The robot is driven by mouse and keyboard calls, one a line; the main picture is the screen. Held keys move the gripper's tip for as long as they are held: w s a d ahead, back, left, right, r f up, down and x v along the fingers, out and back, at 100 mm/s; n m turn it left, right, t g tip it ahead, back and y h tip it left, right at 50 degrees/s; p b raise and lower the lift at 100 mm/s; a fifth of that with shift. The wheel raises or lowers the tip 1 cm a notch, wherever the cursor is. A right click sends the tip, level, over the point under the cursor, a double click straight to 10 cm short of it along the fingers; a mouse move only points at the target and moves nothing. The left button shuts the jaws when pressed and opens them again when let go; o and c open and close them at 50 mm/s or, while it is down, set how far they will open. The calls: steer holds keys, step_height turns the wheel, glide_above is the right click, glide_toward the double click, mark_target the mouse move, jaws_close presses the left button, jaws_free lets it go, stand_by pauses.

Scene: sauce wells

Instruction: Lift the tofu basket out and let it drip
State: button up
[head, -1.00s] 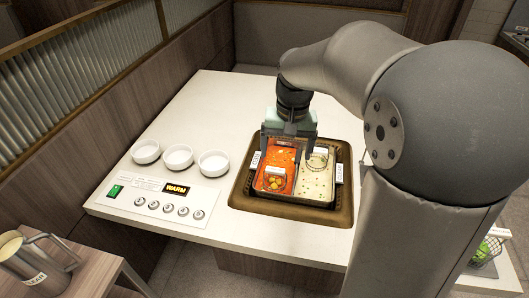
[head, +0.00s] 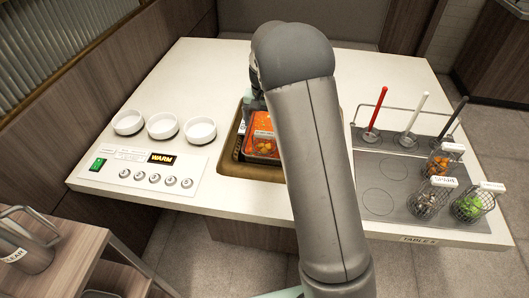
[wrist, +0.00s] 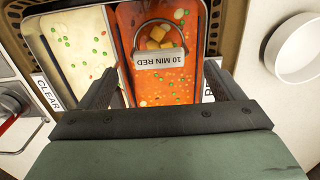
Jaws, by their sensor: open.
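A wire basket (wrist: 158,38) with yellow-orange cubes, which look like tofu, sits in the red broth (wrist: 190,88) in the wrist view. Its tag reads "10 MIN RED". The same basket (head: 262,147) shows in the head view, partly behind my arm. My gripper (wrist: 159,74) is open and empty. Its fingers lie one on each side of the tag in the picture, nearer the camera than the basket; contact is not seen. In the head view, my arm hides most of the gripper.
The pale broth (wrist: 75,45) lies left of the red in the wrist view, with a "CLEAR" label (wrist: 47,92). In the head view, white bowls (head: 163,126) stand left of the well. Right are filled baskets (head: 467,205) and a rack (head: 405,125) holding coloured-handled tools.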

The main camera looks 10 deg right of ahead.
mark_target(265, 133)
steer(key=shift+w+d+f+p, duration=0.1)
steer(key=shift+f+p, duration=0.1)
steer(key=shift+f, duration=1.55)
steer(key=shift+w+d+f+p, duration=0.1)
steer(key=shift+f+p, duration=0.05)
steer(key=shift+f, duration=1.55)
steer(key=c, duration=0.8)
steer(key=shift+c, duration=0.2)
steer(key=shift+r, duration=0.1)
